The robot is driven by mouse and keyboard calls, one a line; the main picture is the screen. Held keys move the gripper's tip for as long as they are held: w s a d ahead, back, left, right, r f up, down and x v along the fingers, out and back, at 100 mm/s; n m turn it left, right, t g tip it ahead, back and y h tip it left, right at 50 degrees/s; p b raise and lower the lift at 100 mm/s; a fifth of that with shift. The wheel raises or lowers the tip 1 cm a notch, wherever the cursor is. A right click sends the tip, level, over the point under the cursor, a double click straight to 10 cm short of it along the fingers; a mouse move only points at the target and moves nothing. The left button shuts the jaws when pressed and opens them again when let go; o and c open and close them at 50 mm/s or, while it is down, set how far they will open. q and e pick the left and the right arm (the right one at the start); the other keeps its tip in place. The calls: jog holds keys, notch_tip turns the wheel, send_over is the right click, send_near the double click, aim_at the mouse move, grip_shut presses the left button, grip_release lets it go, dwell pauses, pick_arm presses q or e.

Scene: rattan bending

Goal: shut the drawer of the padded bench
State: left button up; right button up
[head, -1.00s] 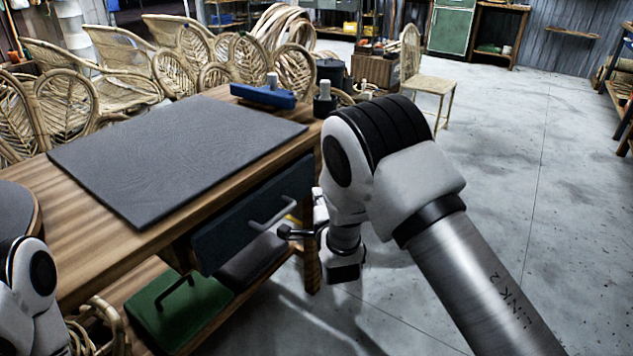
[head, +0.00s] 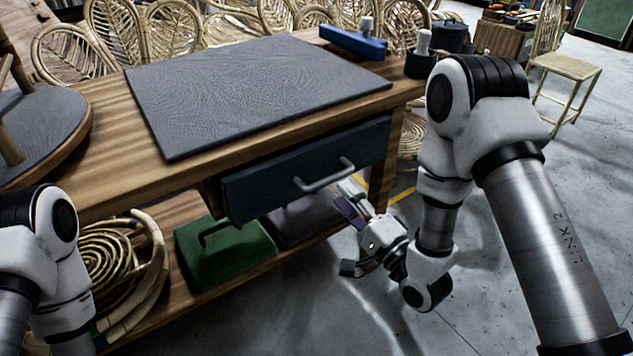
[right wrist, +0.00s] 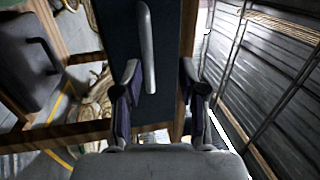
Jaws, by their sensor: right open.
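The padded bench (head: 110,160) has a wooden top with a dark grey pad (head: 250,90) on it. Its dark blue drawer (head: 255,188) stands out below the top's front edge, so it is partly open; how far is hard to judge. The drawer has a grey bar handle (head: 325,180). My right gripper (head: 348,235) is open and empty, below and in front of the handle. In the right wrist view, the handle (right wrist: 148,45) lies ahead, between the lines of the open fingers (right wrist: 160,85), apparently apart from them. My left arm shows at lower left; its gripper is outside the view.
A green box-like item (head: 225,250) and a grey cushion (head: 300,220) lie on the lower shelf, beside coiled rattan (head: 115,265). A blue tool (head: 353,42) stands on the bench top. A chair (head: 565,70) stands behind. Floor in front is clear.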

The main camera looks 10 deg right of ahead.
aim_at(329, 179)
jog(key=shift+m+h, duration=0.3)
jog(key=w, duration=0.2)
jog(key=w+a+b, duration=0.1)
jog(key=w, duration=0.1)
jog(key=w+b, duration=0.1)
jog(key=w, duration=0.2)
jog(key=shift+a+f, duration=0.15)
jog(key=shift+a, duration=0.15)
pick_arm(q)
notch_tip(329, 179, down, 3)
jog(key=shift+a, duration=0.1)
pick_arm(e)
grip_shut()
